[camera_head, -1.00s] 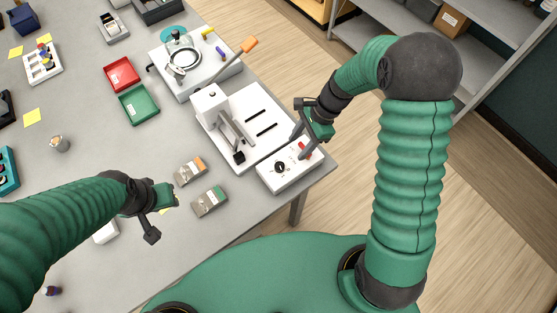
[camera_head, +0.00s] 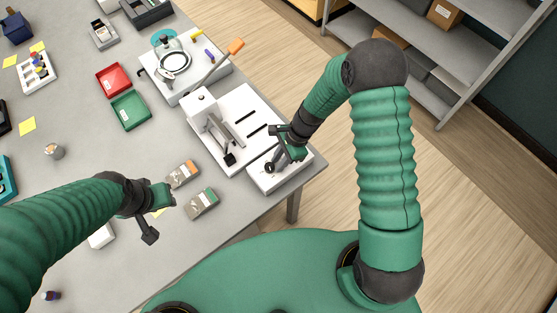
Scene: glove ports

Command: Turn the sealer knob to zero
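The sealer (camera_head: 233,128) is a white machine near the table's right edge, with a lever arm and dark slots. Its white control box (camera_head: 290,178) is at the near corner of the table. The black knob (camera_head: 270,168) on the box's top is partly visible; its pointer and markings cannot be read. My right gripper (camera_head: 265,162) is over the box, fingers pointing down, right at the knob. Its fingers look apart; whether they touch the knob cannot be told. My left gripper (camera_head: 161,217) is open and empty above the table at the lower left.
Two small grey boxes, one with an orange end (camera_head: 182,174) and one with a green end (camera_head: 201,203), lie left of the control box. Red (camera_head: 113,79) and green (camera_head: 130,110) trays and a glass-domed device (camera_head: 173,63) stand farther back. Shelves (camera_head: 440,105) stand beyond the table.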

